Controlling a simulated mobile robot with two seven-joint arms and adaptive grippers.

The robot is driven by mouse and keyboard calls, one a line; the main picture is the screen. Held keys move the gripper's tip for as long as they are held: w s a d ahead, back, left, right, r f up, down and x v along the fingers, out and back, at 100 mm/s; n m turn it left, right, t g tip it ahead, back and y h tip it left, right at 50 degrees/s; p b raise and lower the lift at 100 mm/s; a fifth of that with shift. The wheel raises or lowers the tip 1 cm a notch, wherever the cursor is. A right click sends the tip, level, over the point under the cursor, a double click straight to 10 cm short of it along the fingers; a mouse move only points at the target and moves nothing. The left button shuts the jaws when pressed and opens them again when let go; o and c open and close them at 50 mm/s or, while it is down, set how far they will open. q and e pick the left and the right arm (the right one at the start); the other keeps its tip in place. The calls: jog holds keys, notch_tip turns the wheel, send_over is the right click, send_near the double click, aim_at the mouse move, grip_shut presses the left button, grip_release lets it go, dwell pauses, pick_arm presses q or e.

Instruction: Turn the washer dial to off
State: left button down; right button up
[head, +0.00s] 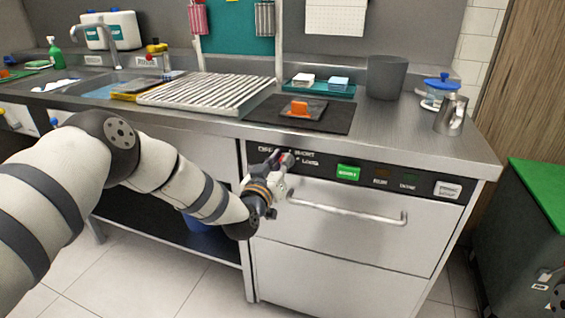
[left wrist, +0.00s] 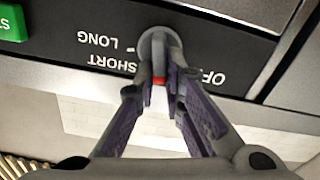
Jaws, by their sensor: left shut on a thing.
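The washer dial (left wrist: 154,42) is a round grey knob on the black control panel, with a red mark on its grip. My left gripper (left wrist: 164,82) is shut on this dial, a finger on either side of the grip. In the left wrist view the labels appear upside down, with OFF to the right of the dial and SHORT and LONG to its left. The red mark lies between OFF and SHORT in that view. In the head view my left gripper (head: 281,160) is at the panel's left end and mostly covers the dial.
The washer's bar handle (head: 345,210) runs just below and right of the gripper. A green START button (head: 348,173) is right of the dial. The steel counter edge (head: 340,147) overhangs the panel. A green-topped bin (head: 545,200) stands at the right.

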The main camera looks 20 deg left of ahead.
pick_arm(q)
jog(key=n, duration=0.4)
jog(key=n+b, duration=0.1)
jog(key=n, duration=0.1)
jog(key=shift+a+f, duration=0.3)
jog(key=shift+f, duration=0.1)
pick_arm(e)
jog(key=shift+s+f, duration=0.55)
pick_arm(q)
jog(key=shift+n, duration=0.3)
pick_arm(e)
jog(key=shift+g, duration=0.3)
pick_arm(q)
jog(key=c, duration=1.7)
grip_release()
jog(key=shift+r, duration=0.1)
jog(key=s, duration=1.2)
jog(key=shift+a, duration=0.25)
